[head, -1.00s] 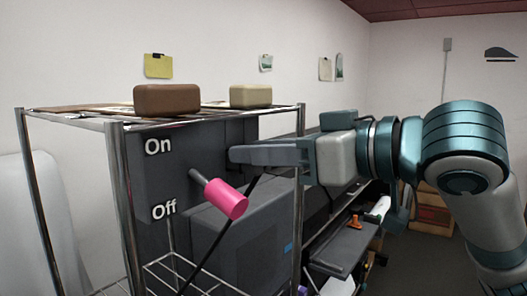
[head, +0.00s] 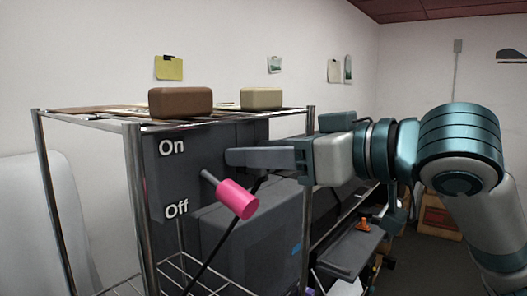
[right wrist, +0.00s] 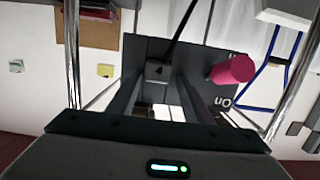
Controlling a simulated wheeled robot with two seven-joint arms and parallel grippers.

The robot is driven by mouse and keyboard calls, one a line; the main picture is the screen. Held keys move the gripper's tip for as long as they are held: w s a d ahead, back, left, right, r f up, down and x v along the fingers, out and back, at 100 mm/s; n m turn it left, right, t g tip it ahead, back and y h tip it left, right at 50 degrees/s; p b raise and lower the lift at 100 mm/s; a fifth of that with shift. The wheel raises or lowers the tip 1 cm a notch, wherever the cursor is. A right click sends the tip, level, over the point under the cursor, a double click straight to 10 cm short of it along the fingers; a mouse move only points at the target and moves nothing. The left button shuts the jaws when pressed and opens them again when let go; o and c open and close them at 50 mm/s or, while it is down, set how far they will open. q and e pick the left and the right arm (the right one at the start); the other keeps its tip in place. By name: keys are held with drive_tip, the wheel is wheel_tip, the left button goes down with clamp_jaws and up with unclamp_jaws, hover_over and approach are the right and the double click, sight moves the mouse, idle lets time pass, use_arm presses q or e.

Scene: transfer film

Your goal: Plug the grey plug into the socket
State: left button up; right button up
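My right gripper (head: 230,157) reaches in from the right, its fingers pointing left in front of the dark grey box (head: 190,147). In the right wrist view its fingers (right wrist: 158,78) close around the grey plug (right wrist: 157,71), a small dark block with a black cable (right wrist: 185,28). In the head view the plug is hidden by the fingers, and the cable (head: 226,238) hangs below them. The socket does not show clearly; whether the plug touches it cannot be told. My left gripper is in neither view.
The box carries a pink-handled lever (head: 237,199) between "On" and "Off", just below my fingers. A metal rack (head: 140,200) surrounds the box. A brown block (head: 180,102) and a beige block (head: 268,98) lie on its top shelf.

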drive_tip(key=shift+w+d, duration=0.1)
drive_tip(key=shift+w, duration=0.15)
drive_tip(key=shift+d, duration=0.1)
idle(0.5)
drive_tip(key=shift+d+b, duration=0.35)
drive_tip(key=shift+b, duration=0.05)
drive_tip(key=b+v, duration=0.6)
drive_tip(key=v, duration=1)
drive_tip(key=shift+s, duration=0.5)
drive_tip(key=shift+d, duration=0.15)
